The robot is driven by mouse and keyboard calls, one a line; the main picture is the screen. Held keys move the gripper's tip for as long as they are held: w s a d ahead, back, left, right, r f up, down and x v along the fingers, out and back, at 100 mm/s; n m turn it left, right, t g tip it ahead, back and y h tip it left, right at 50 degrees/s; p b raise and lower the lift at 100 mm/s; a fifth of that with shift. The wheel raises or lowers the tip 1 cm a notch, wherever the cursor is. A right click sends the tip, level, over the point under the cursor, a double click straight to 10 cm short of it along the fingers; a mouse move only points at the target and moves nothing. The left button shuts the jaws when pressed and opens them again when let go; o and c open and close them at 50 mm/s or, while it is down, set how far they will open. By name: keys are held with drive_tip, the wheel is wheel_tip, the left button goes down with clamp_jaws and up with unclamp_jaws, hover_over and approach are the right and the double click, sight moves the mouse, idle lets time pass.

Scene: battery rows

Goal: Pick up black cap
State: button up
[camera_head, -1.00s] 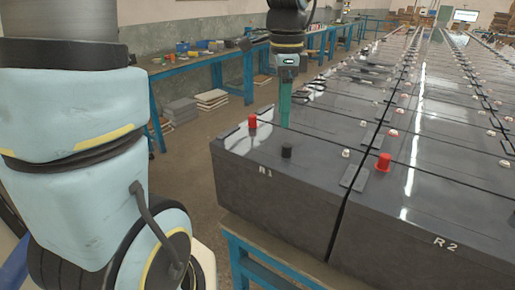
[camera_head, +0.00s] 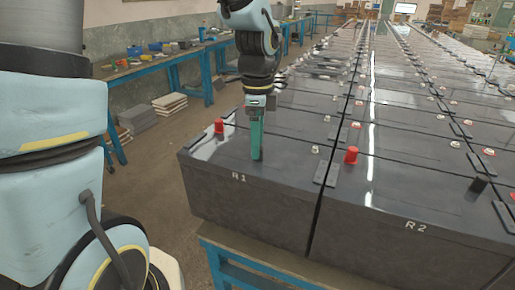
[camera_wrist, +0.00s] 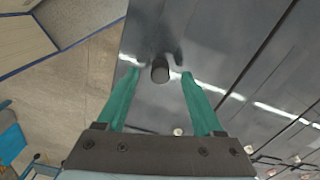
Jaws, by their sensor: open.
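The black cap (camera_wrist: 160,72) stands on top of the battery marked R1 (camera_head: 235,205). In the wrist view it is between the two green fingertips, with a gap on each side. My gripper (camera_head: 257,153) is open and points down over the front of R1. In the head view its fingers hide that cap. A second black cap (camera_head: 479,184) stands on the battery marked R2 (camera_head: 400,245), at the right.
A red cap (camera_head: 219,127) stands left of my gripper, and another red cap (camera_head: 351,155) stands to the right. Long rows of batteries stretch back. A blue workbench (camera_head: 170,62) with small items runs along the wall.

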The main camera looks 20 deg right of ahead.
drive_tip(key=shift+f, duration=0.9)
clamp_jaws()
